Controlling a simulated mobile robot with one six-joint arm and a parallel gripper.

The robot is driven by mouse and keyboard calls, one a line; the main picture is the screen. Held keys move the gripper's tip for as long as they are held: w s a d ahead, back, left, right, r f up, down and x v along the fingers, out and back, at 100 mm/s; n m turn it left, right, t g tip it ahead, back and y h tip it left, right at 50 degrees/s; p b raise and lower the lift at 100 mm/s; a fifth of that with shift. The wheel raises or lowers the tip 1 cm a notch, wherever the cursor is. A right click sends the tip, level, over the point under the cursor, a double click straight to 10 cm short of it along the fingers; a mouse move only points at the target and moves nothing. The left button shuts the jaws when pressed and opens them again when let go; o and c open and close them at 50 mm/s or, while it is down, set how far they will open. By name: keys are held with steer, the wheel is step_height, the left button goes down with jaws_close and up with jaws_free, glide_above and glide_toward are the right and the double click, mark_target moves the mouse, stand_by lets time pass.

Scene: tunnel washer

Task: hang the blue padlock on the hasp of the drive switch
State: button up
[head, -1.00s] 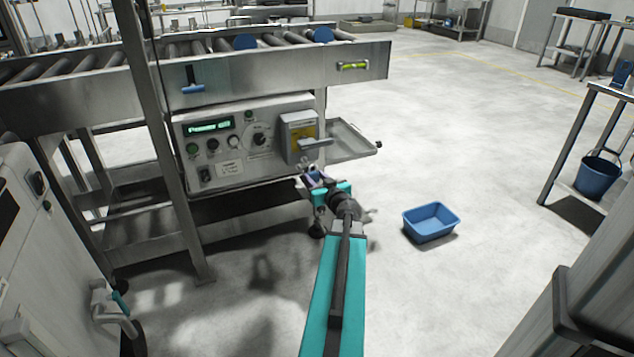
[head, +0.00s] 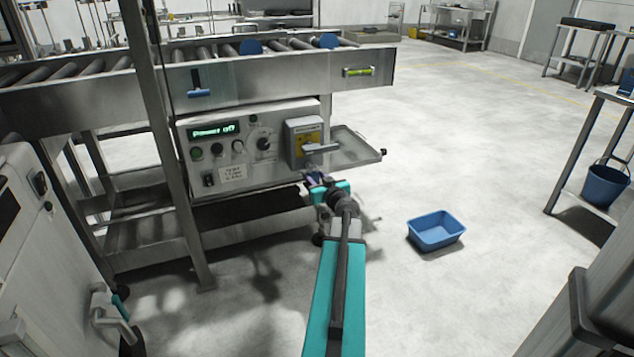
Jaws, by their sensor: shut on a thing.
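The drive switch (head: 304,138) is a grey box with a yellow plate and a grey handle, on the right end of the control panel (head: 238,146). Its hasp is too small to make out. My gripper (head: 316,177) is just below the switch, close to its lower edge. It is shut on a small dark blue-violet thing, which looks like the blue padlock (head: 314,178). The padlock is mostly hidden by the gripper, and its shackle cannot be made out. I cannot tell whether it touches the switch.
A metal tray shelf (head: 352,147) sticks out right of the switch. The roller conveyor (head: 290,72) runs above the panel, with a steel post (head: 160,140) at left. A blue tub (head: 436,231) lies on the floor at right, with clear floor around it.

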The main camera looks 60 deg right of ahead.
steer(key=shift+b+x, duration=0.75)
steer(key=shift+x, duration=0.2)
steer(key=shift+w+d+f+p, duration=0.25)
steer(key=shift+w+f+p, duration=0.1)
steer(key=shift+p, duration=0.45)
steer(key=shift+f+p, duration=0.25)
steer(key=shift+p, duration=0.05)
steer(key=o, duration=1.2)
steer(key=shift+s, duration=0.1)
